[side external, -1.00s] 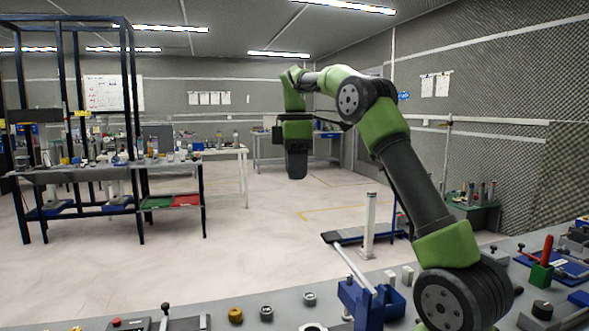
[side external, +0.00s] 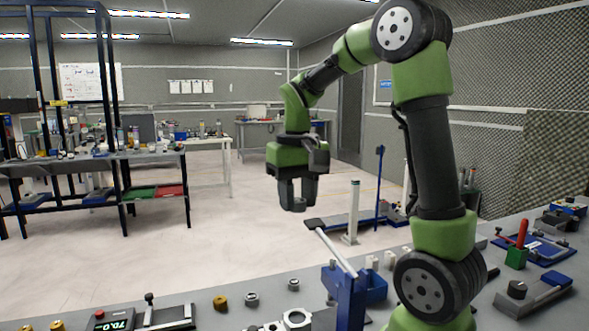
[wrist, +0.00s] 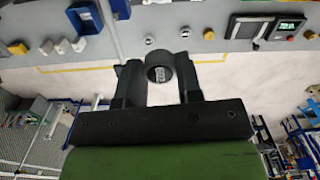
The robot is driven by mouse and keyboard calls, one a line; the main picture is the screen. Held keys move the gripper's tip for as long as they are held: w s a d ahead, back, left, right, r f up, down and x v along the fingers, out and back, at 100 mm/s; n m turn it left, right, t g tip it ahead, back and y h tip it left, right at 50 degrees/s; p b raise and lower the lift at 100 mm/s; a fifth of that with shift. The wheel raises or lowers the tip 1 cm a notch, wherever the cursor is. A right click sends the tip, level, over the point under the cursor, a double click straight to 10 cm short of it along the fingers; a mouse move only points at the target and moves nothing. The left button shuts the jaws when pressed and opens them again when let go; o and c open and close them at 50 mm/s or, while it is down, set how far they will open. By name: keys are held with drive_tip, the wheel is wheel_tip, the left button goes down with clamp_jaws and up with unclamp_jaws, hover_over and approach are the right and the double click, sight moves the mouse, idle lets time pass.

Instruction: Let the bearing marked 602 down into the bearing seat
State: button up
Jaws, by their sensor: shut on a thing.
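My gripper (wrist: 159,72) is shut on a dark round bearing (wrist: 160,66), with one finger on each side of it. Pale marking shows on the bearing's face, too small to read surely. In the side external view, my gripper (side external: 294,204) hangs fingers down, in front of the open floor beyond the bench, with the bearing small and dark between its fingertips. A silver ring-shaped housing (side external: 297,319) at the bottom edge of that view may be the bearing seat. It is partly cut off, and the bearing is well apart from it.
A brass ring (side external: 220,302) and two grey rings, one near (side external: 252,299) and one farther right (side external: 293,285), lie on the bench. A blue press (side external: 346,292) with a raised lever stands right of them. A display box (side external: 115,321) sits at the lower left.

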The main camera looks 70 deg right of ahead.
hover_over(297, 321)
wheel_tip(297, 321, down, 17)
drive_tip(key=shift+f, duration=0.2)
drive_tip(key=shift+f, duration=2.85)
drive_tip(key=o, duration=1.1)
drive_tip(key=shift+c, duration=0.2)
drive_tip(key=shift+r, duration=0.1)
wheel_tip(297, 321, up, 10)
